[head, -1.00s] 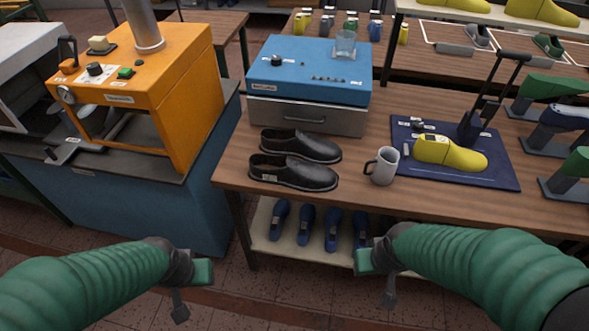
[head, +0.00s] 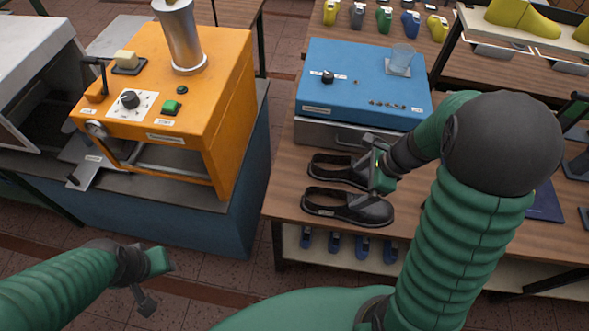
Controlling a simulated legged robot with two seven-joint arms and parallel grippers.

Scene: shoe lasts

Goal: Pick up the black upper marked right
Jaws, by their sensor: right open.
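Two black slip-on uppers lie side by side on the wooden table, toes to the right. The back upper (head: 330,166) is partly hidden by my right gripper. The front upper (head: 345,207) shows almost whole, with a small pale label near its heel that is too small to read. I cannot tell which is marked right. My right gripper (head: 377,160) is open and empty, above the toe of the back upper; whether it touches is unclear. My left gripper (head: 155,282) is open and empty, low at the left, away from the table.
A blue machine (head: 360,80) with a glass (head: 401,58) on it stands right behind the uppers. An orange machine (head: 185,100) stands to the left on a separate bench. Blue lasts (head: 362,247) sit on the shelf below. My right arm hides much of the table's right side.

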